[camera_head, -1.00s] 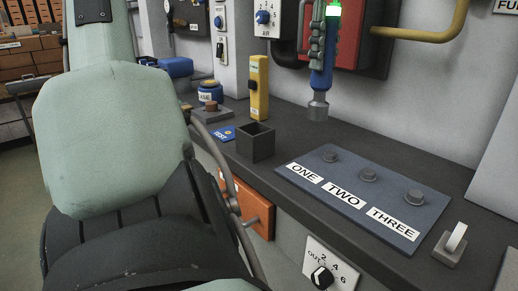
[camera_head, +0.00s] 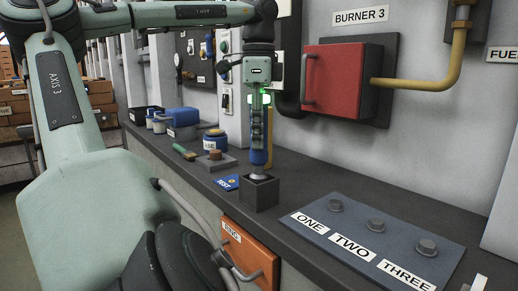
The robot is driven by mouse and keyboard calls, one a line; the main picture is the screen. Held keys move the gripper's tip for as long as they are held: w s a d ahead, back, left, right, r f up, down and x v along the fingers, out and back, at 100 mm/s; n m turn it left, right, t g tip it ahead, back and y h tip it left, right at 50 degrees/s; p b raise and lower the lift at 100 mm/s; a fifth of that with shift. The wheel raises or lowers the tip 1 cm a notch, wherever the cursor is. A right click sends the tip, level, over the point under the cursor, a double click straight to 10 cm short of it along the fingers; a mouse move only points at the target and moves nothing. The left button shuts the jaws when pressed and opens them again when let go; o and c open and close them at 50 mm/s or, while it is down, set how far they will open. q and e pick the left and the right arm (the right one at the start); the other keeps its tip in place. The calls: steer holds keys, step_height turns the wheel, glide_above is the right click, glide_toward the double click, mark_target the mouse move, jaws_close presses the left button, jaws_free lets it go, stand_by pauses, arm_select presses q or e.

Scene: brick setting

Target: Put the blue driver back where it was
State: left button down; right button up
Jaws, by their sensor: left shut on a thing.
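My left gripper (camera_head: 259,120) points straight down in the head view and is shut on the blue driver (camera_head: 259,156). The driver hangs upright below the fingers, with its grey socket end downward. That end is at the mouth of the dark square holder (camera_head: 260,195) on the bench; I cannot tell whether it touches the holder or how deep it is. The fingers hide the driver's upper part. A green light shows beside the gripper. My right gripper is not in view.
The blue-grey plate (camera_head: 345,243) labelled ONE, TWO, THREE lies right of the holder. A blue TEST card (camera_head: 227,182) and a round blue jar (camera_head: 215,141) are to its left. A yellow device stands partly hidden behind my gripper. A red box (camera_head: 338,78) is on the wall.

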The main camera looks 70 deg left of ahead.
arm_select(q)
steer(key=shift+f, duration=1.45)
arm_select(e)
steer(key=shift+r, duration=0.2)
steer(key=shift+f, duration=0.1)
arm_select(q)
steer(key=shift+f, duration=0.15)
steer(key=c, duration=1.1)
jaws_free()
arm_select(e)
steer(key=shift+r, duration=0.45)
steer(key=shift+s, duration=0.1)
arm_select(q)
steer(key=shift+r, duration=0.25)
step_height(320, 180, up, 11)
steer(key=shift+f+p, duration=0.15)
steer(key=shift+p, duration=0.3)
steer(key=shift+r, duration=0.55)
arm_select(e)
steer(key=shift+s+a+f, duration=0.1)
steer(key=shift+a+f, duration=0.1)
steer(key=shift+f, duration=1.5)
